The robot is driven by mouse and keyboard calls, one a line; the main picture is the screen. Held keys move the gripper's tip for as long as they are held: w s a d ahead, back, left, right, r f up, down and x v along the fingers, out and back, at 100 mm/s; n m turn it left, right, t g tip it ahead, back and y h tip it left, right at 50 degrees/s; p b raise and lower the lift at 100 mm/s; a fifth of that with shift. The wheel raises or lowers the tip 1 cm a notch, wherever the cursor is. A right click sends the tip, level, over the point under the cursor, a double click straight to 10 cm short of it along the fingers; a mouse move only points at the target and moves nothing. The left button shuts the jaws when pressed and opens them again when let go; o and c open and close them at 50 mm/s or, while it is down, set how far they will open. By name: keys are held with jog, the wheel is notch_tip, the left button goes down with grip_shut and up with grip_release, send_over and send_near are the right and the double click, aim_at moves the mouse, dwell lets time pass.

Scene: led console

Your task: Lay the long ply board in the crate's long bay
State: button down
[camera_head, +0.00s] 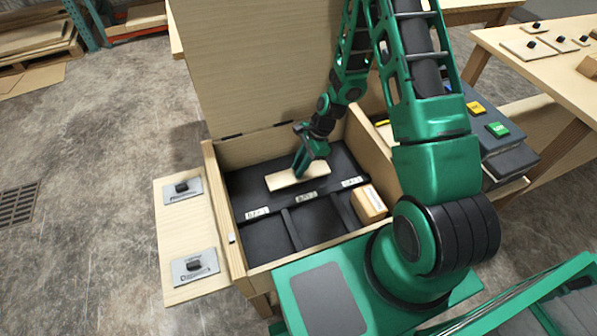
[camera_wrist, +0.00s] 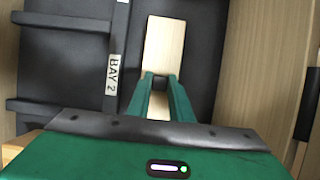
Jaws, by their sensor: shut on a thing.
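The long ply board (camera_head: 297,177) is a pale, flat strip inside the open crate (camera_head: 213,185), over the dark long bay (camera_head: 245,184) at the back. My gripper (camera_head: 303,168) reaches down from above and is shut on the board. In the wrist view the fingertips (camera_wrist: 160,80) pinch the board (camera_wrist: 168,48), which extends out ahead of them. The board lies roughly lengthwise along the bay, slightly tilted in the head view. I cannot tell whether it touches the bay floor.
Low dividers with labels, one reading BAY 2 (camera_wrist: 114,75), split the crate's front into small bays. A wooden block (camera_head: 370,203) sits in the right one. The raised lid (camera_head: 255,75) stands behind. Two knobbed plates (camera_head: 183,189) (camera_head: 194,265) lie on the left ledge. A button console (camera_head: 505,150) is right.

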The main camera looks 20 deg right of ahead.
jog(key=shift+f, duration=1.4)
jog(key=c, duration=1.6)
grip_release()
